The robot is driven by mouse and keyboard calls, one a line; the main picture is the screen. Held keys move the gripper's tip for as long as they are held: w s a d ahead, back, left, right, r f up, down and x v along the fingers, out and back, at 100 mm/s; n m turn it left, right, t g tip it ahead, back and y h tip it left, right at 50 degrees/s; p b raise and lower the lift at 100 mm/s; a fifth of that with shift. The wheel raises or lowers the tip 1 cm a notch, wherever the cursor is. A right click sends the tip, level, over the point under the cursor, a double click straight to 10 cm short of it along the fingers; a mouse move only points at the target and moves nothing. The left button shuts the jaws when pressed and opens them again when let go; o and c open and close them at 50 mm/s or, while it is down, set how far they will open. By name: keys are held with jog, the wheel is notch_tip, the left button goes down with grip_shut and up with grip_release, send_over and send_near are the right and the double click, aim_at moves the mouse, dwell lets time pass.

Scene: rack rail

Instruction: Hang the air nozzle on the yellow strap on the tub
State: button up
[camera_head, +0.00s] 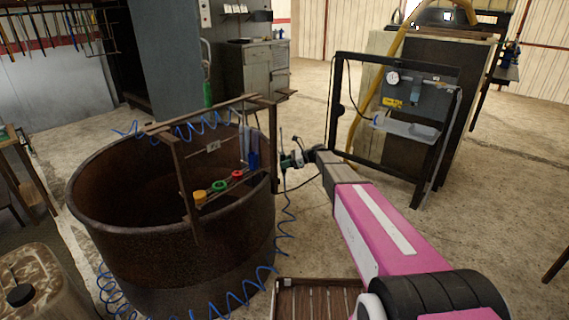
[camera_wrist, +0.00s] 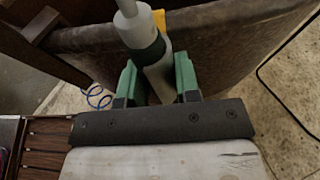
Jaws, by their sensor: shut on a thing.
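The tub (camera_head: 150,250) is a large rusty round vessel with a wooden frame over its rim. A yellow ring-like piece (camera_head: 200,197) sits on the frame's lower rail, in line with a green and a red one. My gripper (camera_head: 293,159) is at the tub's right side, outside the rim. In the wrist view my gripper's green fingers (camera_wrist: 158,82) are shut on the air nozzle (camera_wrist: 140,30), grey with a dark band. A yellow patch (camera_wrist: 160,19) shows just behind the nozzle, by the tub's brown rim; I cannot tell whether it is the strap. The nozzle's lower end is partly hidden.
A blue coiled hose (camera_head: 225,303) runs along the floor and up beside the tub. Blue items (camera_head: 252,158) stand at the frame's right end. A slatted wooden piece (camera_head: 315,300) lies in front. A black metal frame with a gauge (camera_head: 392,78) stands behind right.

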aim_at(285, 170)
jog(key=shift+f, duration=1)
jog(key=shift+f, duration=0.25)
jog(key=shift+f, duration=0.55)
jog(key=o, duration=0.8)
jog(key=shift+c, duration=0.2)
